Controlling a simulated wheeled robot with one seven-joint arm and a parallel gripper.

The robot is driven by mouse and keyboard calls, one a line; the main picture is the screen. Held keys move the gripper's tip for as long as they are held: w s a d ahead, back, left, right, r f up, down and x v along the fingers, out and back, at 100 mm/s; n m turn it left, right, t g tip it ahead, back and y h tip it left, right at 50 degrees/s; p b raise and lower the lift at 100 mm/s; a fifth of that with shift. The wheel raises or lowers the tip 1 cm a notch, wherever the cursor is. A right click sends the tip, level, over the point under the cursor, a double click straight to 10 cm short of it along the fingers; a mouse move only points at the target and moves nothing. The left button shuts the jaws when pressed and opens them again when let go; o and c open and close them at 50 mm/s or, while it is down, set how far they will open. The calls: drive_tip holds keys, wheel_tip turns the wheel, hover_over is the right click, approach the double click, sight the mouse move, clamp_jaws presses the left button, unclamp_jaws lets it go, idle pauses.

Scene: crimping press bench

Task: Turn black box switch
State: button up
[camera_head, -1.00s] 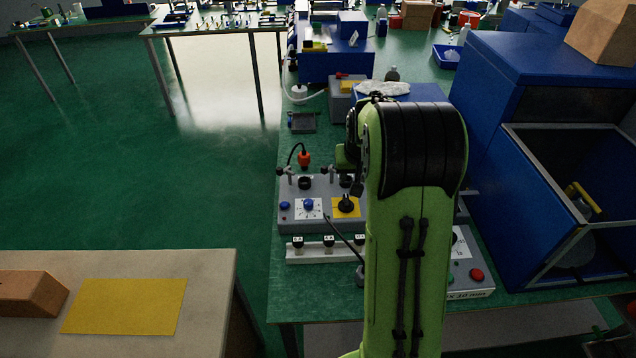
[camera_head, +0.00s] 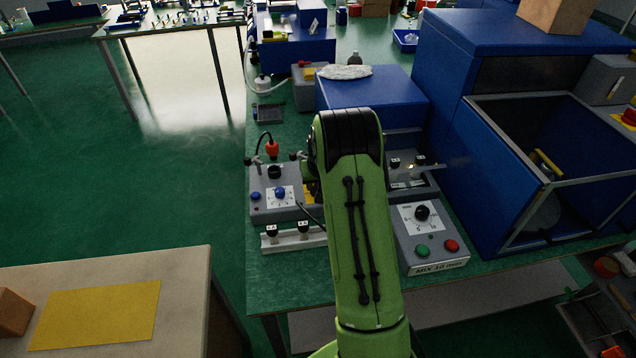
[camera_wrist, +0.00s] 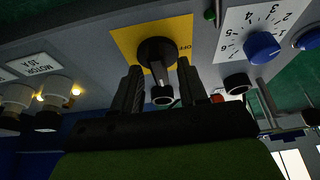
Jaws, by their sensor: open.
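The black switch knob (camera_wrist: 157,52) sits on a yellow plate (camera_wrist: 124,38) marked OFF, on the grey control box (camera_wrist: 95,45) in the wrist view. My gripper (camera_wrist: 158,72) is open, with one finger to each side of the knob's lower part and the knob between the fingertips. I cannot tell whether the fingers touch it. In the head view the grey control box (camera_head: 260,208) stands on the green bench, and my arm hides the switch, most of the yellow plate and my gripper.
A blue knob with a numbered dial (camera_head: 280,193) is beside the switch. A white strip with black knobs (camera_head: 285,240) lies in front of the box. A second grey box (camera_head: 430,240) with green and red buttons stands to the right. A large blue cabinet (camera_head: 480,180) is further right.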

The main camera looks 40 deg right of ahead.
clamp_jaws()
drive_tip(key=shift+n, duration=0.4)
drive_tip(key=n+y, duration=0.1)
drive_tip(key=n, duration=0.2)
drive_tip(key=shift+d+n+y+b, duration=0.1)
drive_tip(key=shift+n+y+b, duration=0.3)
drive_tip(key=n+y, duration=0.1)
drive_tip(key=n, duration=0.3)
drive_tip(key=shift+y, duration=0.3)
drive_tip(key=n+p, duration=0.1)
drive_tip(key=n, duration=0.1)
drive_tip(key=n+g+y, duration=0.1)
drive_tip(key=n, duration=0.2)
drive_tip(key=shift+d+r+y+p, duration=0.1)
drive_tip(key=shift+y+p, duration=0.2)
drive_tip(key=shift+p, duration=0.1)
drive_tip(key=n+g+y+p, duration=0.1)
drive_tip(key=n+p, duration=0.1)
drive_tip(key=n, duration=0.2)
drive_tip(key=shift+n+p, duration=0.3)
